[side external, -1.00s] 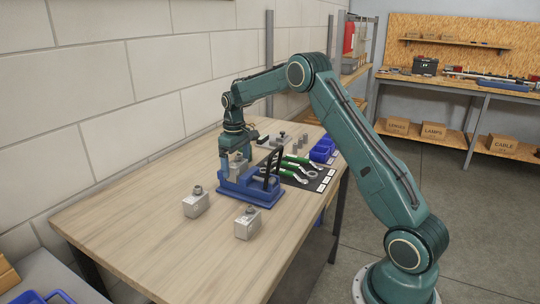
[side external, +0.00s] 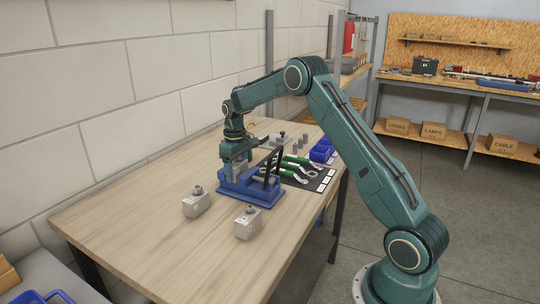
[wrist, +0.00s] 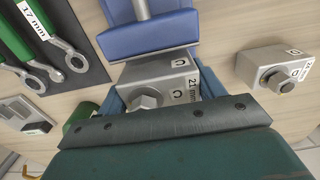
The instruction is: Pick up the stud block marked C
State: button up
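The stud block marked C (wrist: 183,87) is a grey metal block with a hex stud on top and a "21 mm" label. In the wrist view it stands against the jaw of the blue vise (wrist: 150,35). The vise also shows in the side view (side external: 262,197), where the block is mostly hidden by my gripper (side external: 236,172). My gripper points down at the vise, with its fingers around the block. In the wrist view a dark gripper bar covers the block's near part, and I cannot tell whether the fingers press on it.
A second block, marked D (wrist: 278,67), stands on the wooden table (side external: 150,240). The side view shows two loose blocks (side external: 196,203) (side external: 248,223) in front of the vise. Green-handled wrenches (side external: 297,163) lie on a dark mat beside it. The table's front is clear.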

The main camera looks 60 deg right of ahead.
aim_at(236, 162)
jog(key=shift+r, duration=0.1)
jog(key=c, duration=0.4)
jog(key=shift+o, duration=0.2)
notch_tip(236, 162, up, 20)
dwell(0.4)
dwell(0.5)
